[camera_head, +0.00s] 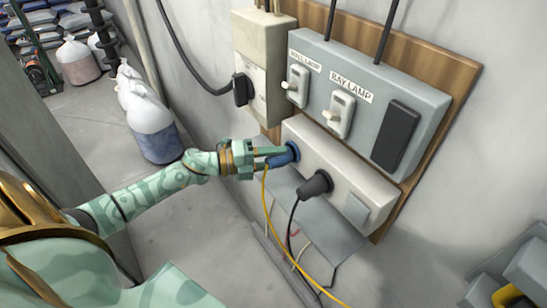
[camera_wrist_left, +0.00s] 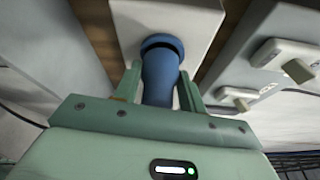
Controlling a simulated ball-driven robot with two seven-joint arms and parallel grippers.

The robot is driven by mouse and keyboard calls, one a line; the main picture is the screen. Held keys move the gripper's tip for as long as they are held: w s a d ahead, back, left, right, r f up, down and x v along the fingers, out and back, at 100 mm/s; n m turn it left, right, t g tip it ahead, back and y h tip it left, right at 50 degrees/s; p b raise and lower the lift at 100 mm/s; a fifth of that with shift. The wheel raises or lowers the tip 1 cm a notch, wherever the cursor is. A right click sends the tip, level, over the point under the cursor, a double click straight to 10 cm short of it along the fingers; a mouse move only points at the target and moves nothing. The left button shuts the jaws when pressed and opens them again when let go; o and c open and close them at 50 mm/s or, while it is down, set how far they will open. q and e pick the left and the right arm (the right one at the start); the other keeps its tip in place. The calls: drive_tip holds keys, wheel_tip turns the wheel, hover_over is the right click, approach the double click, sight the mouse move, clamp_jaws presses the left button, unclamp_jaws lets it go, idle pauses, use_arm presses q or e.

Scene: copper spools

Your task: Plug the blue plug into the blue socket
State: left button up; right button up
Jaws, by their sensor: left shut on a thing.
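The blue plug (camera_head: 281,158) has a yellow cord hanging down from it. My left gripper (camera_head: 268,158) is shut on the blue plug, which also shows between the fingers in the wrist view (camera_wrist_left: 160,78). The blue socket (camera_head: 293,149) is a blue ring at the left end of the pale socket box (camera_head: 325,167). In the wrist view the plug's front lines up with the blue socket (camera_wrist_left: 162,41), with a dark band between them. I cannot tell how deep the plug sits. My right gripper is not in view.
A black plug (camera_head: 316,186) with a black cord sits in the same box, right of the blue socket. Above is a grey switch panel (camera_head: 345,60) with two switches. A black plug (camera_head: 241,90) is in the upper-left box.

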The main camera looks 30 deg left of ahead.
use_arm(q)
drive_tip(key=shift+w+d, duration=0.1)
drive_tip(key=shift+w, duration=0.2)
drive_tip(key=o, duration=1)
drive_tip(key=b+v, duration=0.2)
drive_tip(key=v, duration=1.4)
drive_tip(key=shift+r, duration=0.2)
